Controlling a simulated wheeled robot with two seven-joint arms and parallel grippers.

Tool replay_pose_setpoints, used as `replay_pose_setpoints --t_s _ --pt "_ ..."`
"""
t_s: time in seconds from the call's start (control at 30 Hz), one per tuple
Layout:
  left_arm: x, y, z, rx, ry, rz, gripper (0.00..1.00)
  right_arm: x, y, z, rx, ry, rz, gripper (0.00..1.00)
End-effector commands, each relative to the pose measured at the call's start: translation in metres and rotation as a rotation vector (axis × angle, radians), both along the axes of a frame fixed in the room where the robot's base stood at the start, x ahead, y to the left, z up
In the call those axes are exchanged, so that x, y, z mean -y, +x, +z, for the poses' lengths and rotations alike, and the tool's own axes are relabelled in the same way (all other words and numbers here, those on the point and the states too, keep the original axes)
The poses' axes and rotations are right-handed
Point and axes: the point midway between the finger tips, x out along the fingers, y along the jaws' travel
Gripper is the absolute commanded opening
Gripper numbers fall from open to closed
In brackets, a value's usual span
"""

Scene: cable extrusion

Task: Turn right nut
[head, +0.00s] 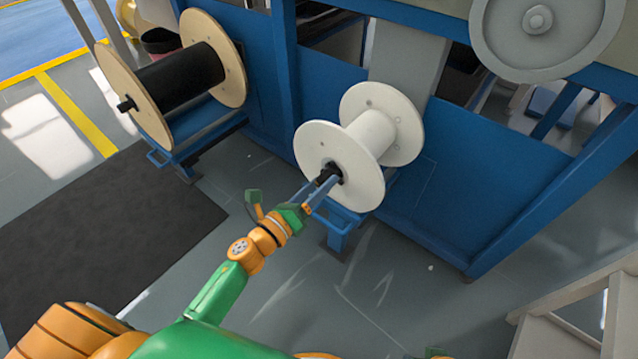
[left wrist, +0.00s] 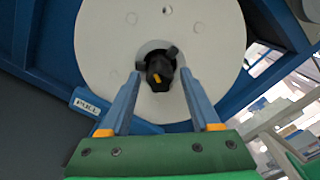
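The right nut is a black knobbed piece (head: 328,174) at the centre of the white spool's (head: 372,133) near flange. In the left wrist view the nut (left wrist: 161,70) shows a yellow mark and stands just beyond my fingertips, roughly centred between them. My left gripper (head: 315,192) reaches up to the nut from below in the head view. In the left wrist view the left gripper (left wrist: 160,85) has its two blue fingers spread apart, one on each side of the nut. I cannot tell whether they touch it.
A second spool with black cable (head: 180,82) stands at the left on a blue stand. The blue machine frame (head: 430,190) is behind the white spool. A dark mat (head: 110,230) lies on the floor at left. A grey structure (head: 580,310) stands at lower right.

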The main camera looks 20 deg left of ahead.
Motion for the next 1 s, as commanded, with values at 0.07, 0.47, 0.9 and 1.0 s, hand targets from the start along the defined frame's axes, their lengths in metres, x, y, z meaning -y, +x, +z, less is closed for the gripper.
replay_pose_setpoints --t_s 0.07,0.47,0.9,1.0 --pt "0.0 0.0 0.001 0.001 0.0 0.001 0.69 0.0 0.0 0.0 0.0 0.0 0.0 0.47" --pt "-0.012 -0.031 0.0 -0.003 -0.002 0.002 0.69 0.0 -0.003 -0.006 -0.008 -0.002 0.003 0.47" --pt "-0.025 -0.066 0.001 0.002 -0.001 0.001 0.69 0.001 -0.004 -0.011 -0.011 -0.002 0.002 0.47" --pt "-0.025 -0.066 0.001 0.002 -0.001 0.001 0.69 0.001 -0.004 -0.011 -0.011 -0.002 0.002 0.47"
